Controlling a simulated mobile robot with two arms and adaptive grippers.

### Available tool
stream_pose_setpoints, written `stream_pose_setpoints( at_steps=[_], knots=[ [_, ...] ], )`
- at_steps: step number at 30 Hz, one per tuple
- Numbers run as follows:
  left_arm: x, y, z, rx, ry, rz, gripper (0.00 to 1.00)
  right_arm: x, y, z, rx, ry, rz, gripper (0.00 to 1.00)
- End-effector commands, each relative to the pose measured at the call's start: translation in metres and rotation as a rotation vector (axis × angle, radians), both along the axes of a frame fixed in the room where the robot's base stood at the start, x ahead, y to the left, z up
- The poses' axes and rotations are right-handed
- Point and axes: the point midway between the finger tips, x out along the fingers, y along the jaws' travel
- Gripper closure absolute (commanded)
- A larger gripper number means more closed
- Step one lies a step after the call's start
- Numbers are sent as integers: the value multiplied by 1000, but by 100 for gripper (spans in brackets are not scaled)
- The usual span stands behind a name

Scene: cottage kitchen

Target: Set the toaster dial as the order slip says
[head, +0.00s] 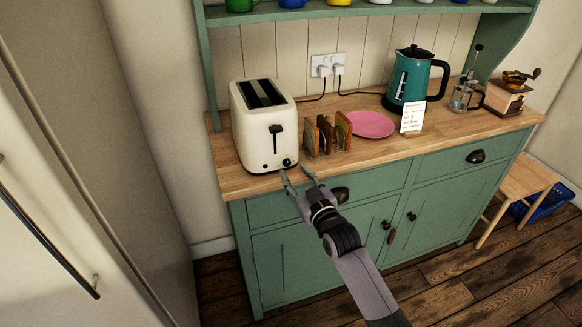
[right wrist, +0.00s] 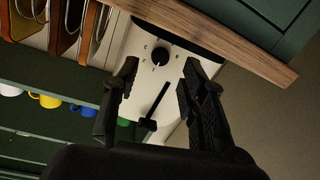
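A cream toaster (head: 264,125) stands at the left end of the wooden counter. Its black dial (head: 287,162) is low on the front, below the lever (head: 276,132). In the right wrist view the dial (right wrist: 160,56) has small marks around it, too small to read surely. My right gripper (head: 297,175) is open in front of the dial; its fingers (right wrist: 158,80) stand apart with nothing between them, and I see no contact. The order slip (head: 412,117) stands upright on the counter; its writing is too small to read. My left gripper is not in view.
A toast rack (head: 327,135) with toast slices stands close right of the toaster. A pink plate (head: 371,124), a teal kettle (head: 410,78), a glass press (head: 464,95) and a coffee grinder (head: 506,96) are further right. The counter's front edge (head: 268,188) lies under my right gripper.

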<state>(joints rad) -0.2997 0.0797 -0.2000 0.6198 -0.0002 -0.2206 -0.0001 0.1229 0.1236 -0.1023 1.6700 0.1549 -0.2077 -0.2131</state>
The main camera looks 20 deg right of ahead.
Motion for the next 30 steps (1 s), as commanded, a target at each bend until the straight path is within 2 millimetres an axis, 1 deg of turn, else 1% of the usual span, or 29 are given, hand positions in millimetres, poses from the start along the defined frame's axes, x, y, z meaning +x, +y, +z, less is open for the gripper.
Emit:
stream_pose_setpoints(
  at_steps=[1, 3, 7, 12, 18, 20, 30],
  knots=[
    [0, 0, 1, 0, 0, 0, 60, 10, 2, 2, 0, -1, 0, 61],
    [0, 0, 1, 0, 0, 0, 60, 19, 3, 1, 1, 0, 1, 61],
    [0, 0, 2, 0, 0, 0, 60, 32, 5, 0, 1, -1, 1, 61],
    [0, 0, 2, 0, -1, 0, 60, 37, 5, 0, 1, 0, 1, 61],
    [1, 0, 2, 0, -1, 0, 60, 37, 5, 0, 0, 0, 1, 61],
    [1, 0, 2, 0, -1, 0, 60, 37, 5, 0, 0, 0, 1, 64],
    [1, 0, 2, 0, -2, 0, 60, 37, 5, 0, 0, 0, 1, 87]
  ],
)
